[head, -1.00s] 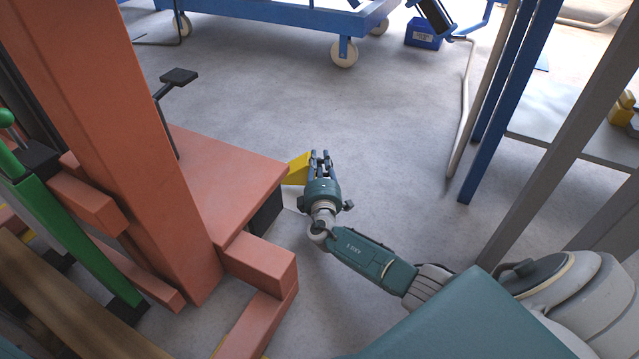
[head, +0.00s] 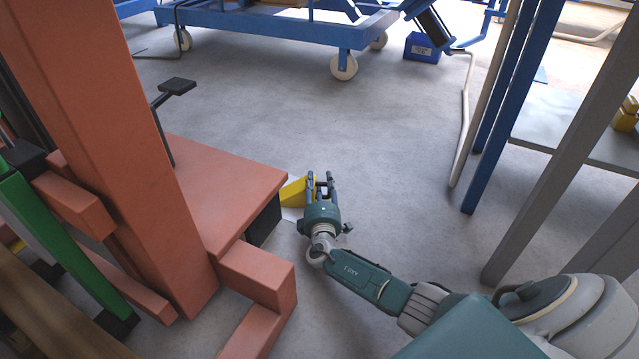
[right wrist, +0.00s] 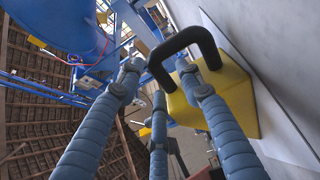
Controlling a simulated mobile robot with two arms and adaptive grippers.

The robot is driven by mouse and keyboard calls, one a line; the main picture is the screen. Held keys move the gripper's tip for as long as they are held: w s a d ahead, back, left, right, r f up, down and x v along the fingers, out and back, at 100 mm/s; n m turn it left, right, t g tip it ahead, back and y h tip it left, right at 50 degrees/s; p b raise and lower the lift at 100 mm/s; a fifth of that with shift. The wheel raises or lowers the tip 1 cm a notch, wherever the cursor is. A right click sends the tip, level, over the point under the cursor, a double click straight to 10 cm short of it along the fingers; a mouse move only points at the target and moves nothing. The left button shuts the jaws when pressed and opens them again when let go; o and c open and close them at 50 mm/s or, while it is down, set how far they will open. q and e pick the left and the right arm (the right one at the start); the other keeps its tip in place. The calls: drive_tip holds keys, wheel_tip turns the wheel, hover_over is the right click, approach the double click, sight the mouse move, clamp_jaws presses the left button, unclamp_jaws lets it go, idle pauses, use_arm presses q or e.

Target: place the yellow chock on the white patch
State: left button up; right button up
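The yellow chock (head: 293,192) is a wedge-shaped block on the floor beside the orange platform's corner. In the right wrist view the yellow chock (right wrist: 242,97) shows a black loop handle (right wrist: 185,42). The white patch (head: 290,214) shows partly at the chock's near side; the chock hides the rest, so I cannot tell how fully it sits on it. My right gripper (head: 321,180) is at the chock's right side. Its blue ribbed fingers (right wrist: 158,76) stand apart on both sides of one handle leg, apparently not clamping it. My left gripper is out of view.
The orange machine base (head: 215,190) with a dark gap under its edge stands close left of the chock. A blue wheeled frame (head: 290,35) is at the back. Blue and grey posts (head: 503,105) stand at right. The grey floor (head: 400,130) between is clear.

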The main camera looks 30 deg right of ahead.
drive_tip(key=shift+a, duration=0.1)
drive_tip(key=p+v, duration=0.5)
drive_tip(key=v, duration=0.5)
drive_tip(key=shift+s+a+r+p, duration=0.2)
drive_tip(key=shift+s+a+p, duration=0.05)
drive_tip(key=shift+p, duration=0.05)
drive_tip(key=shift+s+a+f, duration=0.1)
drive_tip(key=shift+s+a, duration=0.25)
drive_tip(key=shift+s, duration=0.2)
